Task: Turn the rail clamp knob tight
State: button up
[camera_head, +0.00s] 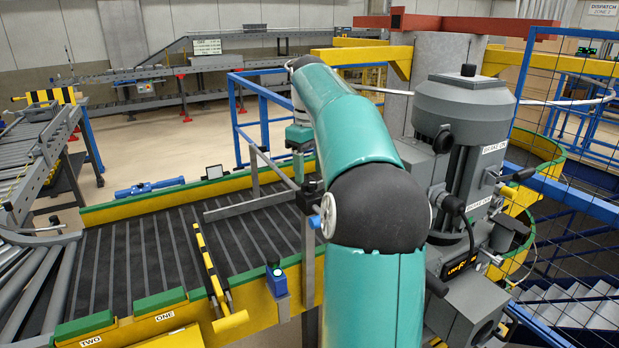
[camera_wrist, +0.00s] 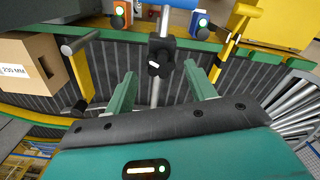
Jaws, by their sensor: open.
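In the wrist view a black knob (camera_wrist: 160,65) with a white mark sits on a black clamp around a grey rail post. My gripper (camera_wrist: 159,71) is open, with its two green fingers apart. The knob shows beyond the fingertips, in the gap between them. I cannot tell how far ahead it is, and nothing is held. In the head view the dark clamp (camera_head: 308,197) shows on a grey post beside my arm.
A cardboard box (camera_wrist: 38,75) stands at the left of the wrist view, near a yellow bar (camera_wrist: 78,72). A grey guide rail (camera_head: 250,205) crosses the dark conveyor (camera_head: 140,255). A yellow-black striped bar (camera_head: 212,270) lies further left. A grey motor (camera_head: 465,120) stands right of my arm.

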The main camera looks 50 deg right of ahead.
aim_at(309, 183)
jog(key=shift+w+f, duration=0.3)
jog(key=shift+f, duration=1)
jog(key=shift+s+f, duration=0.15)
jog(key=shift+s, duration=0.1)
jog(key=shift+w+f, duration=0.15)
jog(key=shift+w, duration=0.1)
jog(key=shift+s, duration=0.1)
jog(key=shift+c, duration=1.3)
jog(key=c, duration=0.7)
